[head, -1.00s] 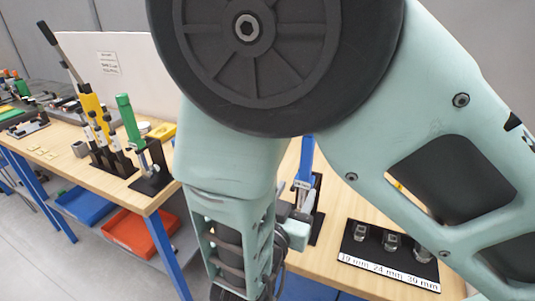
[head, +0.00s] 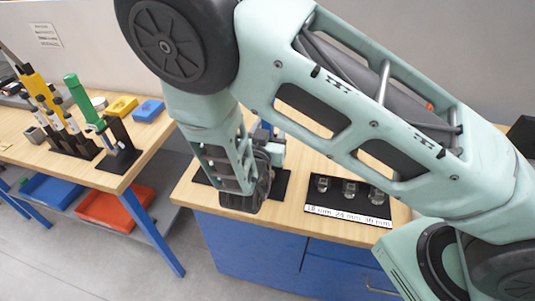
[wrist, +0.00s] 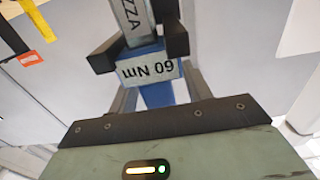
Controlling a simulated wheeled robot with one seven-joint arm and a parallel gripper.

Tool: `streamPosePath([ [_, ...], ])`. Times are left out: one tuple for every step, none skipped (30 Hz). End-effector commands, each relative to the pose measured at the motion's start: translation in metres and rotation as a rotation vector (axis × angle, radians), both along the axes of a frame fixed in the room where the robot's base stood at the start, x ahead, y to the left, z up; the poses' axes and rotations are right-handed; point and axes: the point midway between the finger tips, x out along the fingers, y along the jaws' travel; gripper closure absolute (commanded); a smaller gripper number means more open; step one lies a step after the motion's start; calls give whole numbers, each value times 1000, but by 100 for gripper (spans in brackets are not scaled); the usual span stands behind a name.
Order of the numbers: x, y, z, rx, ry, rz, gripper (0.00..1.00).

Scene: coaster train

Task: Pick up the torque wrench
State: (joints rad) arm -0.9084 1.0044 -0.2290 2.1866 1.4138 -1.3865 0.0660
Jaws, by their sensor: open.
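In the wrist view, a blue tool (wrist: 157,93) with a white label reading "60 Nm", upside down in the picture, appears to be the torque wrench. A grey section with dark lettering (wrist: 132,18) continues from it to the top edge. My gripper (wrist: 139,45) is open, with one dark finger on each side of the tool; I cannot tell whether either touches it. In the head view my arm hides most of the tool; only a bit of blue (head: 266,127) shows behind my wrist.
A black plate with several sockets (head: 350,206) lies on the wooden bench right of my wrist. On the left bench stand a green-handled tool (head: 74,88) and yellow-handled tools (head: 37,88). Red (head: 112,208) and blue bins (head: 48,189) sit below.

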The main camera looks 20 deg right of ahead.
Motion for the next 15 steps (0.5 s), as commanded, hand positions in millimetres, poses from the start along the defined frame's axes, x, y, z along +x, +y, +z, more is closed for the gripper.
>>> streamPosePath([
  [0, 0, 0, 0, 0, 0, 51],
  [0, 0, -1, 0, 0, 0, 51],
  [0, 0, -1, 0, 0, 0, 51],
  [0, 0, -1, 0, 0, 0, 51],
  [0, 0, -1, 0, 0, 0, 54],
  [0, 0, -1, 0, 0, 0, 65],
  [0, 0, 0, 0, 0, 0, 73],
  [0, 0, 0, 0, 0, 0, 82],
  [0, 0, 0, 0, 0, 0, 93],
  [0, 0, 0, 0, 0, 0, 100],
  [0, 0, 0, 0, 0, 0, 100],
  [0, 0, 0, 0, 0, 0, 100],
  [0, 0, 0, 0, 0, 0, 100],
  [0, 0, 0, 0, 0, 0, 100],
  [0, 0, 0, 0, 0, 0, 100],
])
